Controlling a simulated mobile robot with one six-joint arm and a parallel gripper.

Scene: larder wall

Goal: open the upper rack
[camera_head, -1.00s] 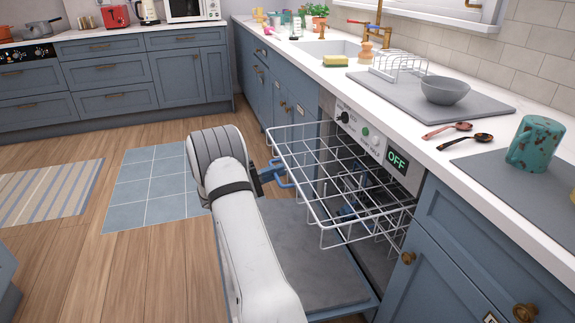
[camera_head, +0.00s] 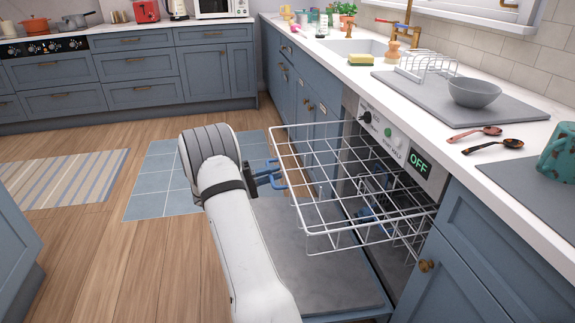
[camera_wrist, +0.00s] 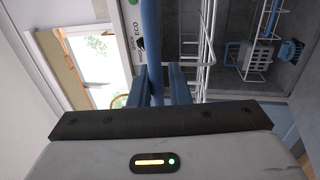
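The upper rack (camera_head: 340,205) is a white wire basket, extended well out of the dishwasher over its lowered door (camera_head: 300,262). A blue handle is at the rack's front; in the wrist view the blue bar (camera_wrist: 151,40) runs between my fingers. My gripper (camera_head: 272,177) is at the rack's front left side, and its blue fingers (camera_wrist: 157,88) close around the bar in the wrist view. The far fingertips are partly hidden by the bar. The dishwasher control panel (camera_head: 395,140) shows OFF.
The counter (camera_head: 455,125) above holds a grey bowl (camera_head: 474,92), two spoons and a teal mug (camera_head: 560,150). Blue cabinets (camera_head: 465,260) flank the dishwasher. Open wooden floor (camera_head: 110,260) and a striped rug (camera_head: 65,180) lie to the left.

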